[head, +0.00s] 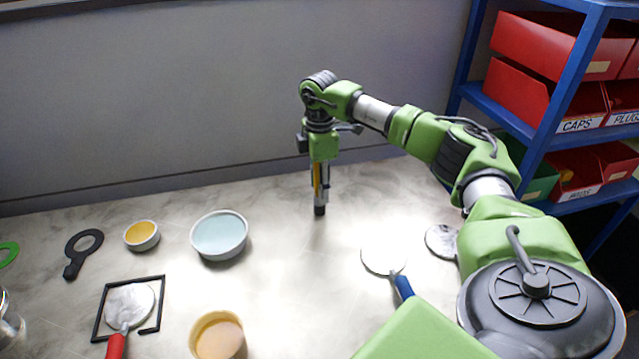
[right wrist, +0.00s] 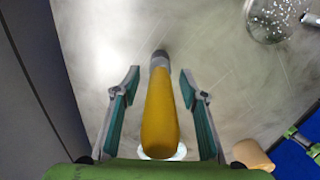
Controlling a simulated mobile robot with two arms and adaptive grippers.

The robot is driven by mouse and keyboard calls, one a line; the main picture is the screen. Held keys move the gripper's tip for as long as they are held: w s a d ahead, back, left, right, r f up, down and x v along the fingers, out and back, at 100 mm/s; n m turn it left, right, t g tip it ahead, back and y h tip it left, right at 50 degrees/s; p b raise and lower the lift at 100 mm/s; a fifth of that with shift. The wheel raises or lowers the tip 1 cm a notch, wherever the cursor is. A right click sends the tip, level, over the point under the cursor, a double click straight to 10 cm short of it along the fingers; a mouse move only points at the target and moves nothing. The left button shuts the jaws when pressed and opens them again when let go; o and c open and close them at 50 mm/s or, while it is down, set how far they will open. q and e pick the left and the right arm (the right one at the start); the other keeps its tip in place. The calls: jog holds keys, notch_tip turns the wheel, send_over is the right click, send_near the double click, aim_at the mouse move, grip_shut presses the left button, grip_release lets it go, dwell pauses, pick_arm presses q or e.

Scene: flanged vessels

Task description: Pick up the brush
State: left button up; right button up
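The brush (right wrist: 160,108) has a yellow handle with a dark grey end. In the right wrist view it lies between the two fingers of my right gripper (right wrist: 160,78), with a gap to the teal pad on each side. The gripper is open around it. In the head view my right gripper (head: 320,188) points straight down near the back of the table. A strip of the yellow handle shows between its fingers, and a dark tip shows at the bottom. Whether the brush touches the table is hard to tell. My left gripper is not in view.
Left of the gripper are a pale blue bowl (head: 219,236) and a small yellow bowl (head: 142,235). A tan cup (head: 217,337), a red-handled tool (head: 116,345) and a blue-handled tool (head: 403,287) lie nearer. A blue shelf (head: 560,115) with red bins stands at right.

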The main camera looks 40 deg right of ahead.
grip_shut()
jog(key=shift+r, duration=0.2)
jog(key=shift+r, duration=0.3)
notch_tip(320, 180, up, 2)
jog(key=shift+r+b, duration=0.15)
jog(key=shift+b, duration=0.65)
jog(key=s+a+r, duration=0.2)
jog(key=a+r, duration=0.3)
jog(key=a, duration=0.1)
jog(key=s+a+r+b, duration=0.1)
jog(key=s+a+r, duration=0.1)
jog(key=a+r, duration=0.2)
jog(key=a, duration=0.3)
jog(key=shift+s+r, duration=0.4)
